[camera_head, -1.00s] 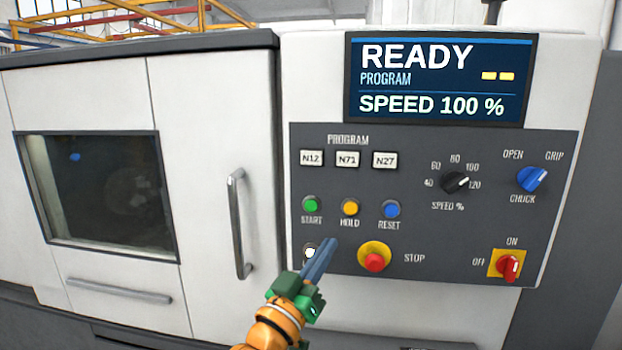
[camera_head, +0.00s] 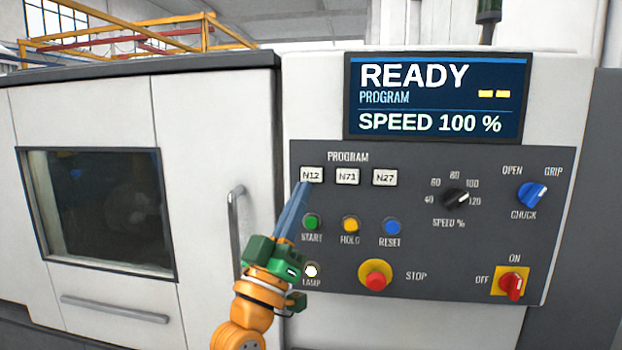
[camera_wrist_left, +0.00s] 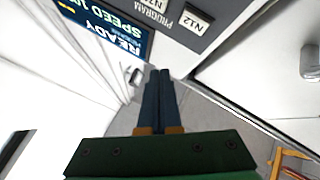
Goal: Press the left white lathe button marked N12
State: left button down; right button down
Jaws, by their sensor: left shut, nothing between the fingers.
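The white N12 button (camera_head: 311,175) is the leftmost of three white buttons under the word PROGRAM on the dark control panel. It also shows in the left wrist view (camera_wrist_left: 194,21), at the top. My left gripper (camera_head: 303,186) is shut and empty, its blue-grey fingers pointing up with the tips just below the N12 button in the head view. In the left wrist view the fingertips (camera_wrist_left: 159,72) lie apart from the button in the picture. I cannot tell whether the tips touch the panel. My right gripper is not in view.
The N71 button (camera_head: 347,177) and N27 button (camera_head: 385,177) sit to the right. The green start button (camera_head: 312,222) is beside the fingers, with hold, reset and the red stop button (camera_head: 375,281) near. A door handle (camera_head: 237,235) stands left. The display (camera_head: 437,97) reads READY.

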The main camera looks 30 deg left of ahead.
aim_at(315, 169)
pick_arm(q)
jog(key=w+a+b, duration=0.2)
jog(key=w, duration=0.5)
jog(key=shift+b, duration=0.4)
jog(key=shift+a, duration=0.1)
dwell(1.5)
jog(key=shift+w+a, duration=0.1)
jog(key=shift+w, duration=0.25)
jog(key=shift+w+a+b, duration=0.1)
jog(key=shift+w+b, duration=0.25)
jog(key=shift+b, duration=0.1)
dwell(0.4)
dwell(0.3)
jog(key=shift+s+d+p, duration=0.25)
jog(key=shift+s+p, duration=0.2)
jog(key=shift+s, duration=0.3)
